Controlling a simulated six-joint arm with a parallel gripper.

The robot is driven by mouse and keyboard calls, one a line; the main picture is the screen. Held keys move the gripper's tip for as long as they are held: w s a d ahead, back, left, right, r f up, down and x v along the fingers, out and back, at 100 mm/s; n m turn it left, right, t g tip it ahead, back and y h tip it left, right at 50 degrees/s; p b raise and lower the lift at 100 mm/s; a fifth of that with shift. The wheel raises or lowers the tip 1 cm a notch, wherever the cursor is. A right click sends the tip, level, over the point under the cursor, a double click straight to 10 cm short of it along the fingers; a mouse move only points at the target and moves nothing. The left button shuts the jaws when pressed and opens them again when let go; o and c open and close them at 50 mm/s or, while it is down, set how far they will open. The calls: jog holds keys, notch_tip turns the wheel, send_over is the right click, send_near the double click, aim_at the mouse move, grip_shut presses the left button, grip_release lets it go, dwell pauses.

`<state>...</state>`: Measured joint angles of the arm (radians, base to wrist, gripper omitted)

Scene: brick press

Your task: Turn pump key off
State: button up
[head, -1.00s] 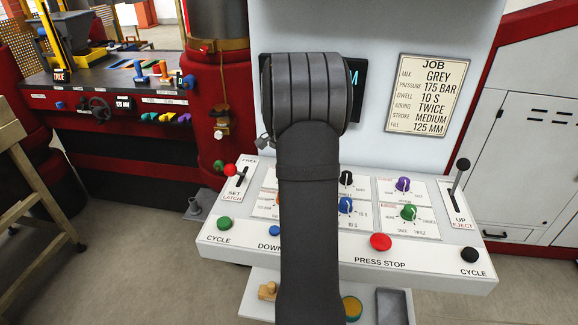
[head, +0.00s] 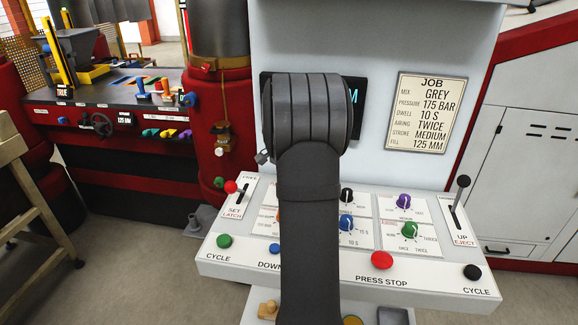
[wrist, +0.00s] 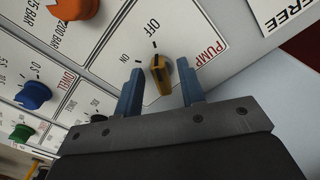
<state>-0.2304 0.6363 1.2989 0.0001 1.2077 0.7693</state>
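The pump key (wrist: 160,76) is a small yellow knob with a black stripe, on a white panel marked PUMP, OFF and ON in the wrist view. Its stripe points roughly toward the tick by OFF. My gripper (wrist: 159,72) is open, with one blue finger on each side of the key and a visible gap on both sides. In the head view my own arm covers the key and the gripper.
The press console (head: 340,270) carries several coloured knobs, a red press stop button (head: 382,260) and a red-tipped lever (head: 231,187). In the wrist view an orange knob (wrist: 72,8) and a blue knob (wrist: 33,95) lie left of the key.

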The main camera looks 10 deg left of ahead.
notch_tip(320, 180, up, 17)
dwell(0.4)
jog(key=shift+f, duration=0.15)
notch_tip(320, 180, down, 17)
jog(key=shift+f, duration=0.1)
dwell(0.6)
